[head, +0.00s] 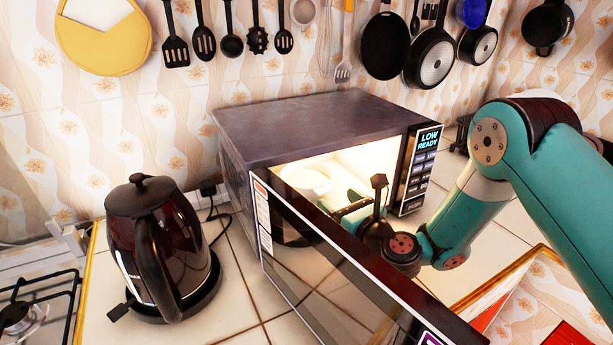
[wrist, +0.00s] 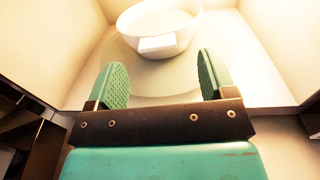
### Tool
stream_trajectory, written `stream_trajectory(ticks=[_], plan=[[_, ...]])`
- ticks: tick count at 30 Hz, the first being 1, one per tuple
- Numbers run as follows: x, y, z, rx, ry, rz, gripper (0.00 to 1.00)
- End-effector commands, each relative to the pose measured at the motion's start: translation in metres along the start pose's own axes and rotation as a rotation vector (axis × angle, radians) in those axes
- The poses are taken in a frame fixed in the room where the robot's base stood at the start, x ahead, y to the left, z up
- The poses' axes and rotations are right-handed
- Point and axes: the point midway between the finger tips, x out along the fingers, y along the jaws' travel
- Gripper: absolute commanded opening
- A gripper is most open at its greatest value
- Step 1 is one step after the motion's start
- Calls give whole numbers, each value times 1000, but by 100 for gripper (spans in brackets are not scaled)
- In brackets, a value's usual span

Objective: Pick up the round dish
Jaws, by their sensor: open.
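The round dish (wrist: 160,22) is a white bowl with a squared tab handle facing me. It sits on the glass turntable (wrist: 185,82) inside the lit microwave. In the head view the dish (head: 308,180) shows through the open front of the microwave (head: 310,128), partly hidden behind the door and my gripper. My gripper (wrist: 160,80) is open and empty, with its green padded fingers spread. It is at the microwave opening, short of the dish, with the tab roughly centred ahead between the fingertips.
The microwave door (head: 350,270) stands open in front, close below my gripper. A dark kettle (head: 160,245) stands on the counter at left, near a stove (head: 35,305). Pans (head: 430,58) and utensils (head: 230,42) hang on the wall above. The cavity walls (wrist: 268,50) flank my gripper.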

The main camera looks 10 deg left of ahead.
Motion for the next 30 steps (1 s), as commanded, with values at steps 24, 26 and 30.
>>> stream_trajectory(ticks=[24,26,30], plan=[[51,3,1,0,-1,1,70],[51,3,1,-1,-1,1,56],[51,3,1,-1,-1,1,24]])
